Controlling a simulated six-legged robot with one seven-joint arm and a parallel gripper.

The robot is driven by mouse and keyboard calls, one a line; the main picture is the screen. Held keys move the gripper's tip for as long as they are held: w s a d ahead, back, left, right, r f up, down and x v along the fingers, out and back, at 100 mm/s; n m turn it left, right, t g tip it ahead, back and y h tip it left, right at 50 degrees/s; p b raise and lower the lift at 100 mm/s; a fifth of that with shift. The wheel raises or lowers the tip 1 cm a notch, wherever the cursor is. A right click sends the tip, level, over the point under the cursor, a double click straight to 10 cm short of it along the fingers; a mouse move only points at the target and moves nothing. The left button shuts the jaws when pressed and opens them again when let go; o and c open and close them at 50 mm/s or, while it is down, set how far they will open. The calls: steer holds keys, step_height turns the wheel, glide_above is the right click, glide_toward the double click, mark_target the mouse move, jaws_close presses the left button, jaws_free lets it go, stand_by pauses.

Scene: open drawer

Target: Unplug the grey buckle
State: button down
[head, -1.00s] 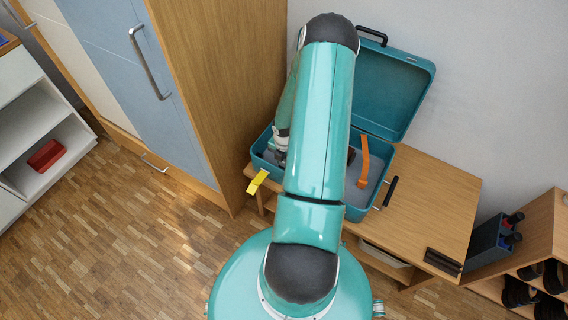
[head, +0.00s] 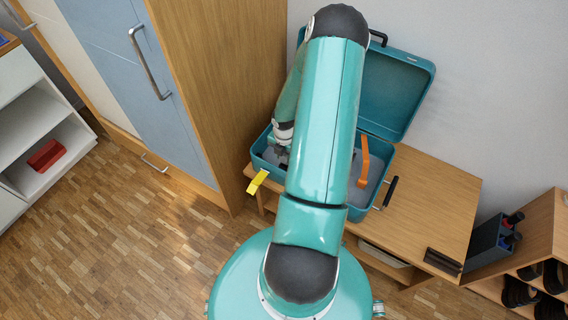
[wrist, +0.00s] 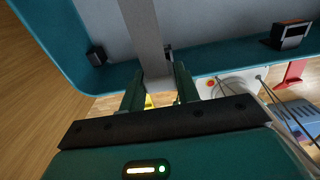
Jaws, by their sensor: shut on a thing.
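An open teal case (head: 416,178) stands on a wooden bench, its lid (head: 395,95) raised against the wall. In the head view my gripper (head: 282,143) is low inside the left part of the case, mostly hidden behind my arm. In the wrist view the grey buckle (wrist: 151,45) is a long flat grey strip coming down from the top edge. Its lower end lies between the two fingers of my gripper (wrist: 158,92), which are shut on it. The strip crosses the teal case wall. I cannot tell whether its end is still plugged in.
An orange strap (head: 364,162) stands up in the case's right part. A yellow tag (head: 258,181) hangs at its front left. A tall wooden cabinet (head: 225,80) stands close on the left. Thin cables (wrist: 280,105) show in the wrist view.

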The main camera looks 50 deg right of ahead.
steer(key=shift+r, duration=1.35)
